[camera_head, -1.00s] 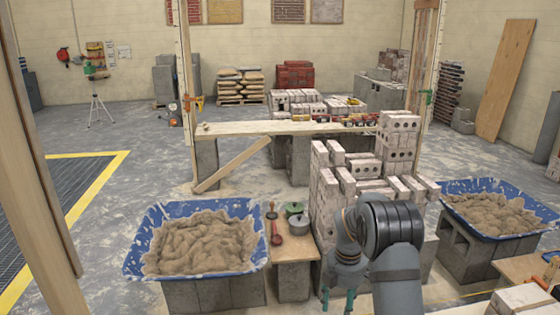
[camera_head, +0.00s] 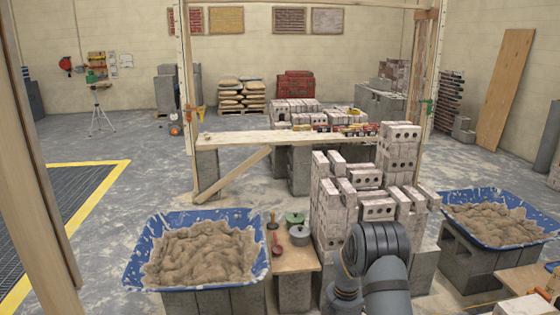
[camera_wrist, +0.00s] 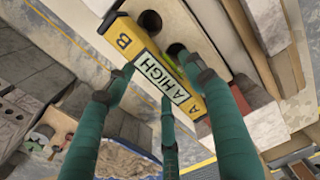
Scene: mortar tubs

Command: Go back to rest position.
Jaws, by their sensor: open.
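My gripper (camera_wrist: 160,82) shows in the wrist view with its dark green fingers spread apart. In the head view my grey arm is at the lower middle, in front of the brick stack (camera_head: 374,210). The gripper itself is out of that view.
A blue mortar tub (camera_head: 133,268) stands on blocks at left, another blue tub (camera_head: 478,236) at right. A small board (camera_head: 293,261) with pots lies between the left tub and bricks. A plank bench (camera_head: 250,137) stands behind. Open floor (camera_head: 120,200) lies left.

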